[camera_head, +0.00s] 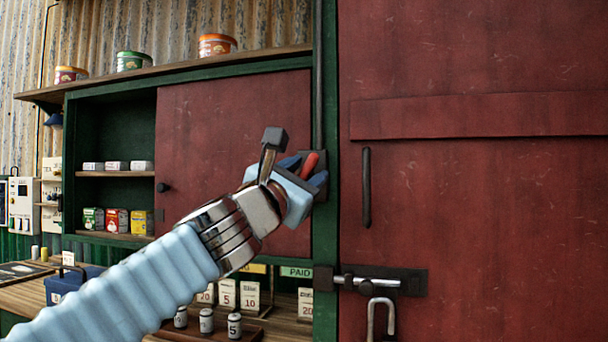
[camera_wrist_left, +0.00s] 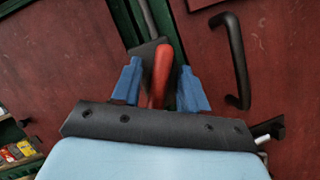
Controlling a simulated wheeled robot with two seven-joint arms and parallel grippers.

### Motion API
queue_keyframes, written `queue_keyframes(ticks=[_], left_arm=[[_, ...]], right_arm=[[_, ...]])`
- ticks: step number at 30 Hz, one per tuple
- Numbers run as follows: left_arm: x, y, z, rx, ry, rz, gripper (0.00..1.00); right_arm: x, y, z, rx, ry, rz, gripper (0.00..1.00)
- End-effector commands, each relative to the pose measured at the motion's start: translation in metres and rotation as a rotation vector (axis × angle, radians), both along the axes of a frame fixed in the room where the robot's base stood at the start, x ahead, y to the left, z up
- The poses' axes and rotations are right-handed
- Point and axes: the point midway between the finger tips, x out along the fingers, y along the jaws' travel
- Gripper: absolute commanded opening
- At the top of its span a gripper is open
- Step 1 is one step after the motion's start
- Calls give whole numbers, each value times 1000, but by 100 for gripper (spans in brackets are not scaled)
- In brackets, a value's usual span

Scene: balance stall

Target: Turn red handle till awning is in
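The red handle (camera_head: 309,164) sits on a dark bracket on the green post, below a grey vertical rod. In the left wrist view the red handle (camera_wrist_left: 161,75) stands between the two blue fingers. My left gripper (camera_head: 305,172) reaches up to it from the lower left. In the left wrist view my left gripper (camera_wrist_left: 160,87) is open, with a finger on each side of the handle and narrow gaps showing. The awning is not in view. My right gripper is not in view.
A red door (camera_head: 480,210) with a dark pull bar (camera_head: 367,188) and a bolt (camera_head: 370,282) stands right of the post. A red sliding panel (camera_head: 215,130) is behind my arm. Number cards (camera_head: 249,297) and small weights (camera_head: 206,320) stand on the counter below.

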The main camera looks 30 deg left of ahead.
Motion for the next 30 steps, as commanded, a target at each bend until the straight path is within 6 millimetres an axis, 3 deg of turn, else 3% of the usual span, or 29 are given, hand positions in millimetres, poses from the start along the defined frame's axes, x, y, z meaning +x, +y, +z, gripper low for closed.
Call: queue_keyframes(ticks=[1,8,17,30], left_arm=[[0,0,0,0,0,0,36],[0,0,0,0,0,0,0],[0,0,-2,-24,-5,-1,0],[0,0,-6,-299,-73,-3,0]], right_arm=[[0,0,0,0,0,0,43],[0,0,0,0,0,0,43],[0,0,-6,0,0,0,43],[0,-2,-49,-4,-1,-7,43]])
